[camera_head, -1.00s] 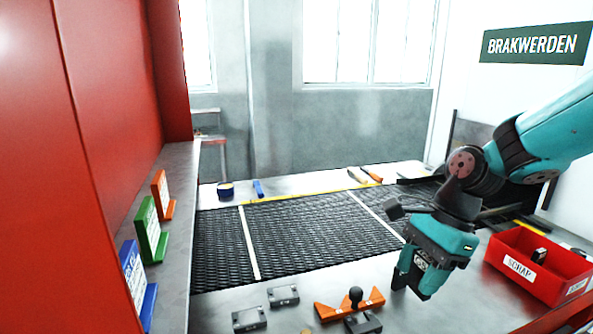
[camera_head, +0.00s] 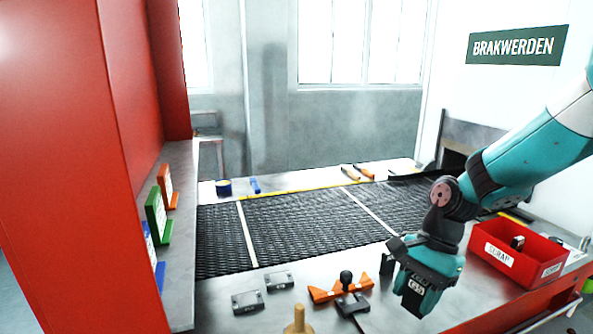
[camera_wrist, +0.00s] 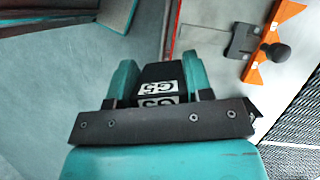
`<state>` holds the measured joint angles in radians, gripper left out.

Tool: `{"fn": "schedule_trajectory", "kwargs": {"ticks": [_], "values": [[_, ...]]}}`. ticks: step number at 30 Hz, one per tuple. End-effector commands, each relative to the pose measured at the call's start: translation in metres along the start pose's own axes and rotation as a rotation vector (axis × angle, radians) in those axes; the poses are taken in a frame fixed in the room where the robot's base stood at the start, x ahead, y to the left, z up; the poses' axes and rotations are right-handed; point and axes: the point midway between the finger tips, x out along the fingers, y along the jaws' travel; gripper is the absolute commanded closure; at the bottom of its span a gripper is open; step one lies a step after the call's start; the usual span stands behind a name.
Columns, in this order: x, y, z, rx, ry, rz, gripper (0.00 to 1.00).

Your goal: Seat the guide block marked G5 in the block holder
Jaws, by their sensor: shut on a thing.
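My gripper (camera_head: 414,305) is shut on a dark block marked G5 (camera_head: 415,287). In the wrist view, the block (camera_wrist: 160,75) sits between the teal fingers of my gripper (camera_wrist: 163,82), its white label showing. The block is held up in the air; its lower part is hidden. An orange angled piece (camera_head: 322,294) with a black ball knob and a dark grey base (camera_head: 353,304) stands on the bench to the left of my gripper. It shows at top right in the wrist view (camera_wrist: 290,12). I cannot tell for sure whether this is the block holder.
Two grey blocks (camera_head: 248,302) (camera_head: 279,281) lie on the bench (camera_head: 215,291). A red SCRAP bin (camera_head: 496,254) stands at right with a piece inside. The black mesh belt (camera_head: 300,228) runs behind. A wooden-coloured knob (camera_head: 298,322) shows at the bottom edge.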

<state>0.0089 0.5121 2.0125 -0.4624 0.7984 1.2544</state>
Motion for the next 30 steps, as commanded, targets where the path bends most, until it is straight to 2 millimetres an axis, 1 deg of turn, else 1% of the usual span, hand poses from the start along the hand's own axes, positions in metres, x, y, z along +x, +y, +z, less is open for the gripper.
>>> {"fn": "schedule_trajectory", "kwargs": {"ticks": [1, 5, 8, 12, 15, 19, 20, 21, 24, 30], "values": [[0.008, 0.001, -0.008, -0.035, -0.002, 0.02, 0.83], [0.031, 0.006, -0.03, -0.165, -0.003, 0.075, 0.83], [0.055, 0.015, -0.052, -0.302, -0.005, 0.134, 0.83], [0.092, 0.032, -0.083, -0.529, -0.006, 0.23, 0.83], [0.115, 0.045, -0.101, -0.683, -0.006, 0.292, 0.83], [0.138, 0.062, -0.118, -0.848, -0.004, 0.359, 0.83], [0.143, 0.065, -0.122, -0.879, -0.004, 0.371, 0.83], [0.151, 0.065, -0.126, -0.891, -0.001, 0.373, 0.83], [0.159, 0.064, -0.13, -0.888, 0.001, 0.369, 0.83], [0.16, 0.064, -0.13, -0.886, 0.001, 0.368, 0.83]]}}
